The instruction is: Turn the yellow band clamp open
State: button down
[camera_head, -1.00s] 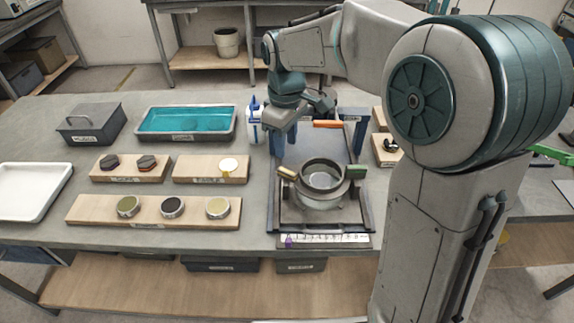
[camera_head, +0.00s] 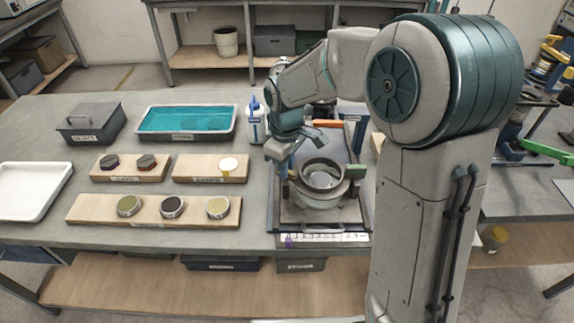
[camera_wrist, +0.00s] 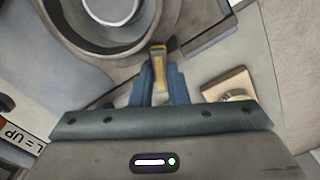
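The yellow band clamp lever (camera_wrist: 159,66) sticks out from the left side of a round metal vessel (camera_head: 322,180). In the wrist view the lever lies between my two blue fingers. My gripper (camera_head: 285,164) is low at the vessel's left side, and in the head view it hides most of the lever. The fingers (camera_wrist: 159,84) are apart, one on each side of the lever; whether they touch it I cannot tell.
The vessel stands on a grey tray (camera_head: 284,216) with a label strip in front. A blue-and-white bottle (camera_head: 255,124) and an orange bar (camera_head: 326,125) stand behind. Wooden boards with round pieces (camera_head: 155,210) lie to the left. A blue bin (camera_head: 187,121) is farther back.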

jog(key=shift+m, duration=0.3)
jog(key=m+b, duration=0.1)
jog(key=m, duration=0.4)
jog(key=shift+b, duration=0.3)
jog(key=m, duration=0.6)
jog(key=shift+a+b, duration=0.1)
jog(key=shift+b, duration=0.3)
jog(key=shift+m, duration=0.3)
jog(key=c, duration=1.4)
grip_release()
jog(key=shift+r, duration=0.1)
notch_tip(320, 180, up, 14)
